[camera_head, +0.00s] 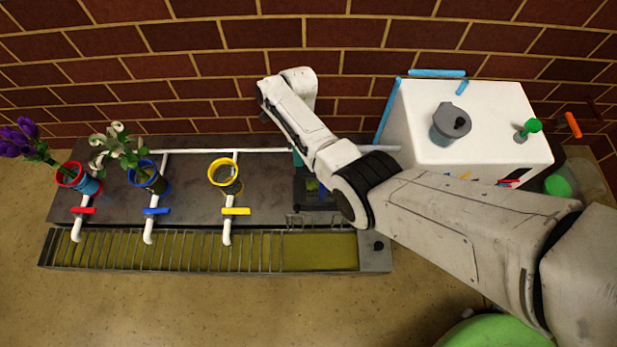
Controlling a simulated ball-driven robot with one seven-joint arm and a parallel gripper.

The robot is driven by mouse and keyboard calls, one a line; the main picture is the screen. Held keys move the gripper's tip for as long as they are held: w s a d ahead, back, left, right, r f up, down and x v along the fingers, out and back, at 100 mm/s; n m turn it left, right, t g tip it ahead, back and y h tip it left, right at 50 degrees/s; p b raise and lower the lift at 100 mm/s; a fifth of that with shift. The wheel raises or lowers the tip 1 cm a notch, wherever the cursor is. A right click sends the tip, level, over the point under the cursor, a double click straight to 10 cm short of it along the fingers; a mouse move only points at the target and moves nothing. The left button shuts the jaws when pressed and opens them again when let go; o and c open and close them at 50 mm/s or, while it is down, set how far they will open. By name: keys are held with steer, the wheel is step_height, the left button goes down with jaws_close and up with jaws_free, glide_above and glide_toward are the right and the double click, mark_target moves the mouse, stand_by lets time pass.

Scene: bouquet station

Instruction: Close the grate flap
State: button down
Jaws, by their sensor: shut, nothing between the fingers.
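The grate (160,250) is a long row of metal bars over a trough along the front of the bench. At its right end a stretch of the trough (320,252) has no bars over it, and its yellowish inside shows. A short barred piece that looks like the grate flap (314,221) stands up at the back edge of this opening, seen nearly edge-on. My arm reaches in from the lower right, and its bent forearm passes above and behind the flap. My gripper is not visible; the forearm and wrist seem to hide it.
Red, blue and yellow-rimmed pots (225,175) stand behind white taps on the dark bench (120,205); two hold flowers. A dark box (318,196) sits behind the flap, partly under my arm. A white cabinet (415,115) bears a grey can (449,123).

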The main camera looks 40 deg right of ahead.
steer(key=b+x, duration=0.5)
steer(key=x, duration=0.5)
steer(key=shift+w+d+f, duration=0.1)
steer(key=shift+d, duration=0.05)
steer(key=shift+s+a+r, duration=0.2)
steer(key=shift+s+a, duration=1.15)
steer(key=shift+s, duration=0.3)
steer(key=shift+r, duration=0.15)
